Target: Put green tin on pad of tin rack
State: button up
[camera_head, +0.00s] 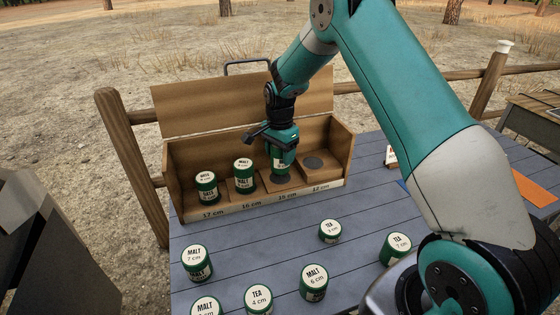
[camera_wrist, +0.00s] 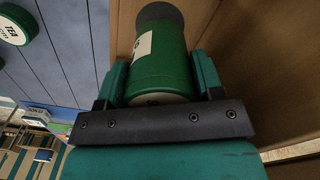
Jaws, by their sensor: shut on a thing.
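My gripper (camera_head: 283,150) is shut on a green tin (camera_head: 279,168) and points down into the wooden tin rack (camera_head: 178,196). The held tin is upright over the third place from the left, and I cannot tell if it touches down. In the wrist view the green tin (camera_wrist: 160,65) sits between the two fingers of my gripper (camera_wrist: 160,80), with a dark round pad (camera_wrist: 160,11) at its far end. Green tins stand in the two left places, one at the far left (camera_head: 207,188) and one beside it (camera_head: 244,177).
Several green tins with white lids stand loose on the grey slatted table, among them a malt tin (camera_head: 314,283) and a tea tin (camera_head: 330,231). The rack's raised lid (camera_head: 210,108) stands behind. An orange sheet (camera_head: 533,188) lies at the right.

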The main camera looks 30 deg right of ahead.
aim_at(280, 161)
jog(key=shift+f, duration=1.6)
jog(key=shift+f, duration=0.1)
jog(key=o, duration=1)
